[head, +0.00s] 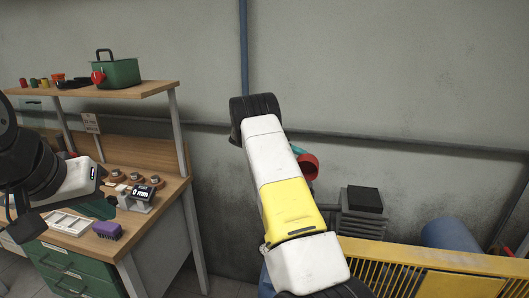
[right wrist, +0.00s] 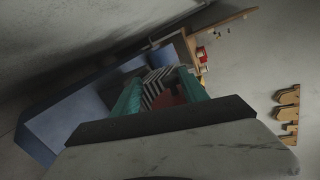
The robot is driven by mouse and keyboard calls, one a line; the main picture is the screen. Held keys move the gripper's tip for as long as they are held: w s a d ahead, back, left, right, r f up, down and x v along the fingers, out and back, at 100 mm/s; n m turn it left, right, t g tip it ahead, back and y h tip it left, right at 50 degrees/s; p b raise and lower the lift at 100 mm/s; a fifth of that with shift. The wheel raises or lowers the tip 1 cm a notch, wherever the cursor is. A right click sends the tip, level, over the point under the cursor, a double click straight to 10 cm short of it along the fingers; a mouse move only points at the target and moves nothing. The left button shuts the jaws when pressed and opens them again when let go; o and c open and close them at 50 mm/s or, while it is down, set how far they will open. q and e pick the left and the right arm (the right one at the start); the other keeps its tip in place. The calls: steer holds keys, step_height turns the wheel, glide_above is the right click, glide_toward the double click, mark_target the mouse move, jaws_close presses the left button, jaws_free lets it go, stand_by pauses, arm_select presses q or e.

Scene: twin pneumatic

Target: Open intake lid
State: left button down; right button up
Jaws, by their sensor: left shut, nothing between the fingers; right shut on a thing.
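A red round part (head: 309,166), perhaps the intake lid, shows beside my right forearm in the head view; the forearm hides some of it. My right gripper (head: 298,150) is mostly hidden there, with only a bit of teal finger showing. In the right wrist view its teal fingers (right wrist: 160,95) stand on either side of a red part (right wrist: 172,99) and a black-and-white striped piece (right wrist: 157,88). It is shut on the red part. I cannot tell whether the lid is open. My left gripper (head: 104,208) is shut and empty over the workbench.
A finned grey machine with a black box (head: 364,198) stands behind a yellow railing (head: 420,262). A blue tank (head: 450,235) lies at the right. The workbench (head: 165,198) at the left holds a white tray (head: 70,222), a purple brush (head: 107,230) and a gauge (head: 142,193).

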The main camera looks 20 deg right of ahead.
steer(key=v, duration=0.9)
steer(key=shift+w, duration=0.3)
stand_by(0.3)
steer(key=shift+a+r, duration=0.1)
